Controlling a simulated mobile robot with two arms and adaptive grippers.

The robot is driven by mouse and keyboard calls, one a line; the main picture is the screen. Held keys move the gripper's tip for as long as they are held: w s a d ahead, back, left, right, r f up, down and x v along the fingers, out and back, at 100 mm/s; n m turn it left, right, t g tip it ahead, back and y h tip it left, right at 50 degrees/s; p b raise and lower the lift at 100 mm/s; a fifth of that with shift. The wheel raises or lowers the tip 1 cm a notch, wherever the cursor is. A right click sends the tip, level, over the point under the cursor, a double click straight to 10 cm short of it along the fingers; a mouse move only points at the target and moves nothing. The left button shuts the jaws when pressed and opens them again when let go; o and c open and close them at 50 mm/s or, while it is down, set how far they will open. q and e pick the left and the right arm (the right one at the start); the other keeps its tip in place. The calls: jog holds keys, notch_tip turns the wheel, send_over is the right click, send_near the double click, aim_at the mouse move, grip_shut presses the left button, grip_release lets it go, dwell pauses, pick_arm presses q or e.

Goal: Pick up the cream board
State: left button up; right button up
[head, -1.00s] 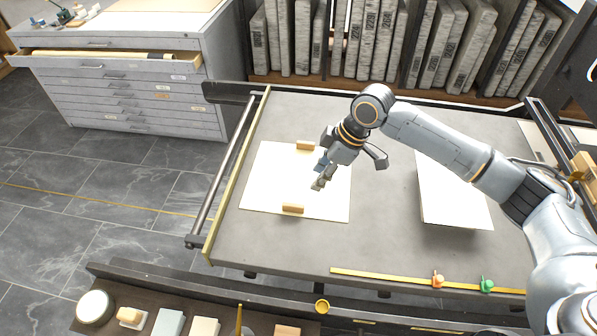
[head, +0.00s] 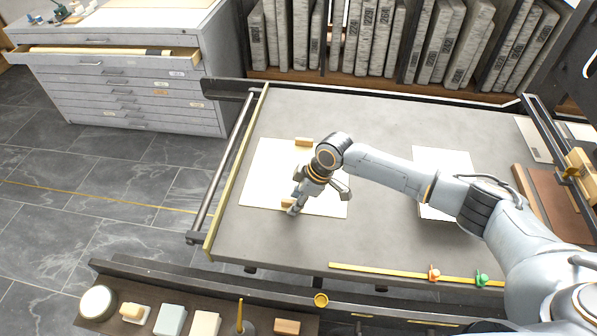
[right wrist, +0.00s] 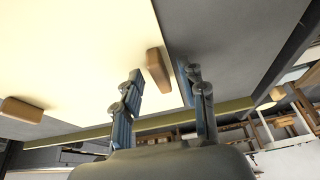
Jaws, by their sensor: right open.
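The cream board (head: 262,185) lies flat on the left part of the grey press bed. One wooden block (head: 304,142) sits at its far edge, and another wooden block (head: 287,203) sits at its near edge. My right gripper (head: 295,203) is low over the near block and partly hides it. In the right wrist view the cream board (right wrist: 70,50) fills the upper left. There my open right gripper (right wrist: 163,75) has a finger on either side of one block (right wrist: 158,69); I cannot tell whether they touch it. My left gripper is out of view.
A second pale sheet or stack (head: 435,160) lies to the right, partly behind my arm. A brass ruler (head: 385,272) runs along the near edge of the grey bed (head: 240,238). A dark front shelf (head: 270,300) holds small blocks and a round tub (head: 97,302).

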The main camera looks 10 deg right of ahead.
grip_shut()
jog(key=shift+r, duration=0.1)
dwell(0.3)
